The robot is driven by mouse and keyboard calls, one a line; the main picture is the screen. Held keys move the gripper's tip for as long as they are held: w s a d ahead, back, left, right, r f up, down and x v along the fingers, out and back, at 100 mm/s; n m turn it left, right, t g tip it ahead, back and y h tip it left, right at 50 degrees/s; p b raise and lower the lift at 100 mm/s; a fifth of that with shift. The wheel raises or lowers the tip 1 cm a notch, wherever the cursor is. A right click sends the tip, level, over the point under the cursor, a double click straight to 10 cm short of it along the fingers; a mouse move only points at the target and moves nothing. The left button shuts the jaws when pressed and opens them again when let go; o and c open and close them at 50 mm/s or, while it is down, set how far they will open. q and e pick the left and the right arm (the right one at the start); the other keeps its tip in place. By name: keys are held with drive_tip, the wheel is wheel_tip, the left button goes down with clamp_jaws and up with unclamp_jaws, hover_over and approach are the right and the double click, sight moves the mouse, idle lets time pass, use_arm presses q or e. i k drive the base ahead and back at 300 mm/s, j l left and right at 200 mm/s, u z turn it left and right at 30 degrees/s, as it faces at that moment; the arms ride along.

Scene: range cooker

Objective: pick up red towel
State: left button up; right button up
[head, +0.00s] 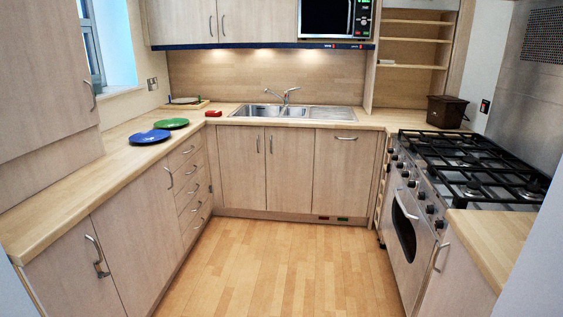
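A small, flat red item (213,113) lies on the back-left corner of the wooden counter, left of the sink. It looks like the red towel, but it is too small in the picture to make out any folds. Neither of my grippers is in view.
A blue plate (150,136) and a green plate (172,123) lie on the left counter (80,190). A board with a plate (185,103) is behind them. The sink (285,111) is at the back, the range cooker (408,225) at right. The wooden floor (285,270) is clear.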

sight(212, 114)
drive_tip(key=i, duration=2)
